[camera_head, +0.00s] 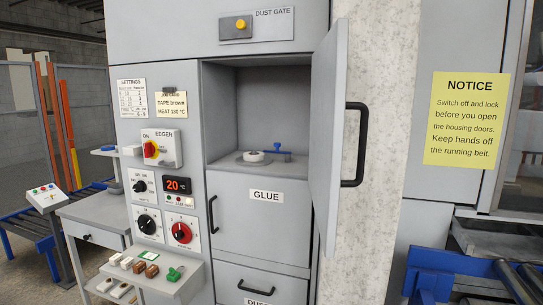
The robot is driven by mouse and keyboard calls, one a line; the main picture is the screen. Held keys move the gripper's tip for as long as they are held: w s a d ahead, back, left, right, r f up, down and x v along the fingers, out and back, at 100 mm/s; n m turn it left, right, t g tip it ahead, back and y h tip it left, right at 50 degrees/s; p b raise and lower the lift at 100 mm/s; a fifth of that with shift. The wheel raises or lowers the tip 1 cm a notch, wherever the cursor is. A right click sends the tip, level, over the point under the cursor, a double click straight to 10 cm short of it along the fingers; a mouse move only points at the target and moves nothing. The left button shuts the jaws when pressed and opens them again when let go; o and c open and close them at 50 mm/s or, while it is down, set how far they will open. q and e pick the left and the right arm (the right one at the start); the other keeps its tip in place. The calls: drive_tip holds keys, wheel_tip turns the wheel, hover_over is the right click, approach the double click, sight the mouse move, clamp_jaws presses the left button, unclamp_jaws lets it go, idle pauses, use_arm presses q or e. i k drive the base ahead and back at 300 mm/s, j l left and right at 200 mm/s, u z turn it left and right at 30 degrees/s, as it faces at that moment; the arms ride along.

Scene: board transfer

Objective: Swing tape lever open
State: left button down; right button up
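A small blue lever (280,150) stands inside the open upper compartment of the grey machine, beside a white round piece (253,157) with a dark centre. The lever carries no label that I can read, so I cannot tell for sure that it is the tape lever. The tall grey compartment door (324,130) with a black handle (355,145) stands swung open to the right. Neither of my grippers is in view.
An EDGER switch (162,148), a red display (177,185) and several knobs line the panel at left. A shelf (160,280) with small blocks and a green piece juts out below. The GLUE door (258,220) is shut. A yellow notice (468,118) hangs right.

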sight(277, 145)
drive_tip(key=i+j+z, duration=0.2)
drive_tip(key=i, duration=0.3)
drive_tip(key=i+j+z, duration=0.1)
drive_tip(key=j, duration=0.8)
drive_tip(key=i+j, duration=0.2)
drive_tip(key=j, duration=0.7)
drive_tip(key=i+j+z, duration=0.15)
drive_tip(key=j, duration=1.7)
drive_tip(key=i+z, duration=0.05)
